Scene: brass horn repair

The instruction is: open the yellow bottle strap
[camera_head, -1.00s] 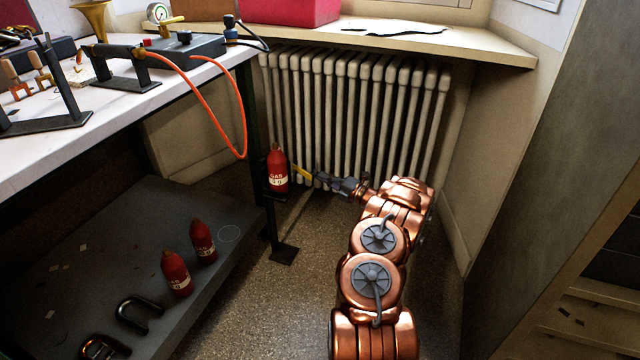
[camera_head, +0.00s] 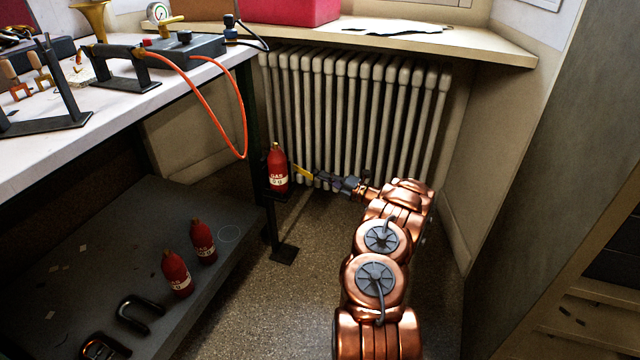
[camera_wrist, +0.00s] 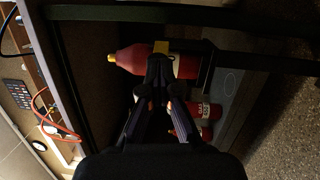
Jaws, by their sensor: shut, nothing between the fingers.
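A red gas bottle (camera_head: 277,168) stands upright in a dark holder on the table leg. In the wrist view the bottle (camera_wrist: 131,59) appears sideways. The yellow strap (camera_head: 302,172) shows as a short piece at the bottle's right side, between it and my gripper (camera_head: 316,177). In the wrist view the strap (camera_wrist: 161,46) shows as a small yellow patch just beyond my fingertips (camera_wrist: 159,66). My gripper is shut and empty, with its tips in front of the bottle. Whether the tips touch the strap, and how far it stands open, I cannot tell.
Two more red bottles (camera_head: 177,273) (camera_head: 203,241) stand on the low dark shelf (camera_head: 110,245). An orange hose (camera_head: 212,115) hangs from the workbench (camera_head: 150,98) above. A radiator (camera_head: 355,115) stands behind my gripper. The floor (camera_head: 275,290) left of my arm is clear.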

